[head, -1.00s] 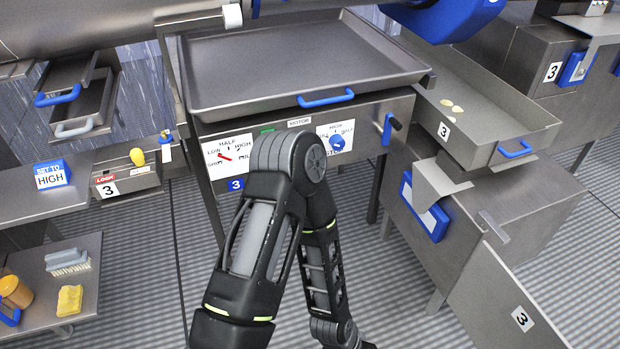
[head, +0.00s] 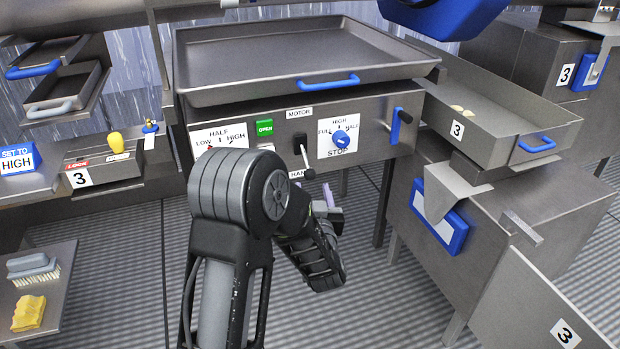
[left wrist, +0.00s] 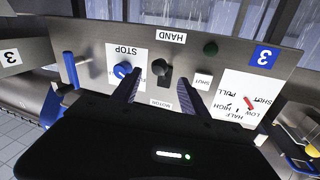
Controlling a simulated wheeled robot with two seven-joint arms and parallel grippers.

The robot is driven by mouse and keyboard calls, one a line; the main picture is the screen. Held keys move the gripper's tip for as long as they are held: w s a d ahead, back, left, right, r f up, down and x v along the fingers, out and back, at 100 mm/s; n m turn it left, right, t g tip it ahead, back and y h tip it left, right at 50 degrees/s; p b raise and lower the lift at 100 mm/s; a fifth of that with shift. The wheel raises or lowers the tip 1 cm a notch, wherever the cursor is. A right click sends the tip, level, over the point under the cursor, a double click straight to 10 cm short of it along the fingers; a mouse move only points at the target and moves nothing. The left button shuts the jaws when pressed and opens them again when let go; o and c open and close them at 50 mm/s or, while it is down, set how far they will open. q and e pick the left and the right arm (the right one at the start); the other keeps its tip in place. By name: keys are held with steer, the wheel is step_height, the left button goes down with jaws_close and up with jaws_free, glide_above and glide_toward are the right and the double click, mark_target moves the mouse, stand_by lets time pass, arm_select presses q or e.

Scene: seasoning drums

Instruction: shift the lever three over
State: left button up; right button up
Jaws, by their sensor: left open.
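The lever (head: 307,160) is a dark stick with a round knob on the front panel, between the MOTOR label above and the HAND label below. It slants down toward HAND. A dark round knob (left wrist: 160,67) shows near HAND in the upside-down left wrist view. The blue "3" tag (left wrist: 265,56) is on the same panel. My left gripper (left wrist: 160,78) is open, its two dark fingers pointing at the panel, apart on either side of the knob in that view; contact cannot be told. In the head view the gripper (head: 332,200) is partly hidden by my arm, below the lever. My right gripper is not in view.
A blue STOP dial (head: 341,139) sits right of the lever. A large tray (head: 300,65) is above. A side chute (head: 505,115) is at the right. The floor below the panel is open.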

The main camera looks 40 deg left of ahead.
mark_target(311, 178)
arm_select(q)
steer(key=x, duration=0.8)
steer(key=shift+f+b, duration=0.1)
steer(key=shift+b, duration=0.25)
steer(key=shift+d, duration=0.1)
jaws_close()
stand_by(1.0)
